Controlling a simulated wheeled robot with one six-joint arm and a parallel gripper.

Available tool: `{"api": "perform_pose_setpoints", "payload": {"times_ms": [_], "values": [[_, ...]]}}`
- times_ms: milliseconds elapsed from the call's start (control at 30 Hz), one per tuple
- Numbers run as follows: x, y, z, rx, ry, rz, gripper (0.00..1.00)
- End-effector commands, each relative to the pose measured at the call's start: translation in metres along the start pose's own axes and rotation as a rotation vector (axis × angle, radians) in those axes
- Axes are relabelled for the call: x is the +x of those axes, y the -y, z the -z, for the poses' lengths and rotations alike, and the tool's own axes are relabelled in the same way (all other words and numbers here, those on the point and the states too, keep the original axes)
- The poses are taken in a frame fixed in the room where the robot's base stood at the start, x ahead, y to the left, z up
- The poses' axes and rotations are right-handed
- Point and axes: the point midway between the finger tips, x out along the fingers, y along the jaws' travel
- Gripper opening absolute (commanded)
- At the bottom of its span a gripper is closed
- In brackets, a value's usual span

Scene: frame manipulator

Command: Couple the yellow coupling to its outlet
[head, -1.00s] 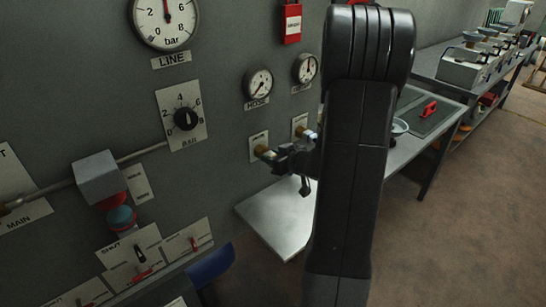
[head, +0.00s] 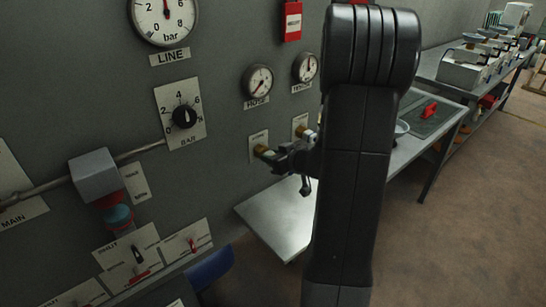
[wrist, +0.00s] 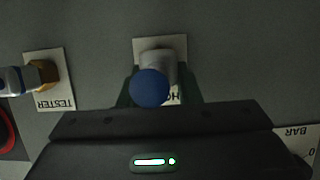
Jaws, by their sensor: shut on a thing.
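My gripper (head: 284,159) is at the left of two wall outlets, the one under the HOSE gauge. It is shut on a coupling, seen in the wrist view as a grey cylinder with a round blue end (wrist: 150,87). The coupling is in line with the outlet's label plate (wrist: 160,46). A brass-yellow piece (head: 262,150) shows between the plate and my gripper in the head view; I cannot tell whether it is outlet or coupling, or whether the coupling is fully seated. My jaws and forearm hide much of it.
The neighbouring TESTER outlet (wrist: 43,75) is brass with a white and blue fitting on it. A pressure knob (head: 184,117) and gauges (head: 258,80) are on the wall. A grey shelf (head: 282,217) lies below my gripper. A bench (head: 425,145) stands to the right.

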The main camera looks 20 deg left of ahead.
Motion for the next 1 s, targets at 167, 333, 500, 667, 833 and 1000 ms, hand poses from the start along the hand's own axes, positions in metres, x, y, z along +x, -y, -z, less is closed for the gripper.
{"api": "perform_pose_setpoints", "payload": {"times_ms": [167, 333, 500, 667, 833, 1000], "values": [[0.002, 0.000, 0.000, 0.000, 0.000, 0.000, 0.04], [0.005, 0.000, 0.001, -0.001, 0.000, 0.000, 0.04], [0.008, 0.000, 0.002, -0.002, 0.000, 0.001, 0.04], [0.011, 0.000, 0.004, -0.001, 0.000, 0.001, 0.04], [0.010, 0.000, 0.004, 0.000, 0.001, 0.001, 0.56], [0.010, 0.000, 0.004, 0.000, 0.001, 0.001, 0.56]]}}
